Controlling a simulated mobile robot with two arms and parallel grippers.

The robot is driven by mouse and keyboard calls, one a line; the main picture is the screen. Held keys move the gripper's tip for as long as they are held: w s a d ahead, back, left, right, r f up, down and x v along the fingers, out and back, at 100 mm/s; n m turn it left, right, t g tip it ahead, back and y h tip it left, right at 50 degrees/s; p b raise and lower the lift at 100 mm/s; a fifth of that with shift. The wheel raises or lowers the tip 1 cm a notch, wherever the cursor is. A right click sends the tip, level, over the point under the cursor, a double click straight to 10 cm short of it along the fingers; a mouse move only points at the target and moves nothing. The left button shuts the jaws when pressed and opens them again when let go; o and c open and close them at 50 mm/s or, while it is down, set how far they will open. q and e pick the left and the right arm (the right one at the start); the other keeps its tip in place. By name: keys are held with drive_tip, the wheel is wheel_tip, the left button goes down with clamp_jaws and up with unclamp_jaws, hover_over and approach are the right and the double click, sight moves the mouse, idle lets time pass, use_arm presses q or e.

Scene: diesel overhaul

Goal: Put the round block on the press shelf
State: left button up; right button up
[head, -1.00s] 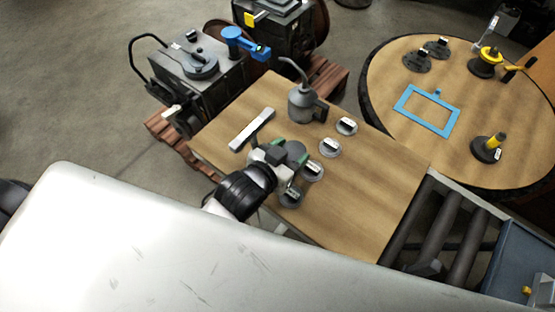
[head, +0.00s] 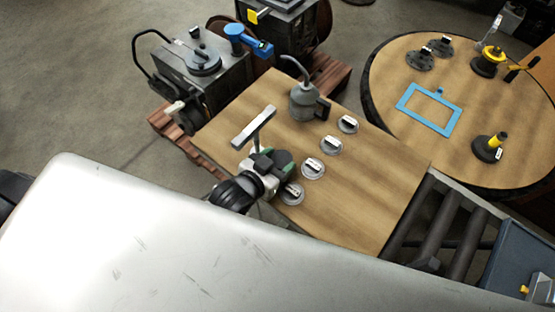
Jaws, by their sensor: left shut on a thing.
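My left gripper (head: 277,167) is over the near left part of the wooden table, by the nearest of the round discs. It is shut on a grey-green piece (head: 286,159), which looks like the round block. The gripper hides most of it, so its full shape and its gap to the table cannot be told. My right gripper is not in view. I cannot make out a press shelf in this view.
The wooden table (head: 365,190) bears several round discs (head: 331,146), a grey can (head: 303,102) and a grey T-shaped bar (head: 254,127). A round table (head: 400,145) with a blue frame (head: 430,109) stands at right. The table's right part is clear.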

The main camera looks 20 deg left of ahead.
use_arm(q)
drive_tip(key=o, duration=1.2)
drive_tip(key=shift+s+r, duration=0.1)
drive_tip(key=shift+s, duration=0.05)
drive_tip(key=shift+b+v, duration=0.75)
drive_tip(key=shift+v, duration=5.1)
